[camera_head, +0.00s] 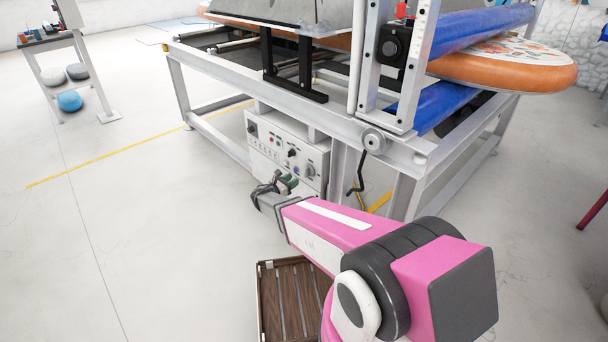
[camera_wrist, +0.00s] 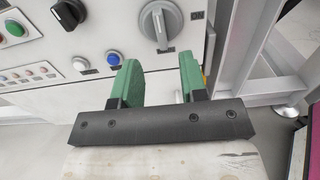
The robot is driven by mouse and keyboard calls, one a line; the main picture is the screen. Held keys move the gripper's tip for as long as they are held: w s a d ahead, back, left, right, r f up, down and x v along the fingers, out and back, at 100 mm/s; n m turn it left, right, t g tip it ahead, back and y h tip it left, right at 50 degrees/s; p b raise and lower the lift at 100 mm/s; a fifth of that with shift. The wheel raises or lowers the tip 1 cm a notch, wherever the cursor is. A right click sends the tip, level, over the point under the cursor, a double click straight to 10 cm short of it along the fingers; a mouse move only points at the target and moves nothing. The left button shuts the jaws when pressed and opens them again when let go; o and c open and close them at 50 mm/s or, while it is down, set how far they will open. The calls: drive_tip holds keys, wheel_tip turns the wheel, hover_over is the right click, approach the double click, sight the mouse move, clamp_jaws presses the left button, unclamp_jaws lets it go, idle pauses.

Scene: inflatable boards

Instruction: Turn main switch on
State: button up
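The control panel (camera_head: 284,152) is a light box under the machine frame, and its face also fills the top of the wrist view (camera_wrist: 110,28). A large grey rotary knob, which looks like the main switch (camera_wrist: 160,24), sits on it with its handle roughly upright. The knob also shows small in the head view (camera_head: 310,170). My gripper (camera_wrist: 160,72) has its two green fingers apart, with nothing between them. The fingertips are just below the knob in the wrist picture; I see no contact. In the head view my gripper (camera_head: 284,184) is in front of the panel's lower part.
A black knob (camera_wrist: 68,12), a green button (camera_wrist: 14,28), a white button (camera_wrist: 80,64) and a blue button (camera_wrist: 113,57) are left of the switch. A frame leg (camera_head: 343,172) stands right of the panel. A slatted wooden crate (camera_head: 268,300) lies on the floor below my arm.

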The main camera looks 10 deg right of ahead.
sight(305, 173)
drive_tip(key=x, duration=0.8)
clamp_jaws()
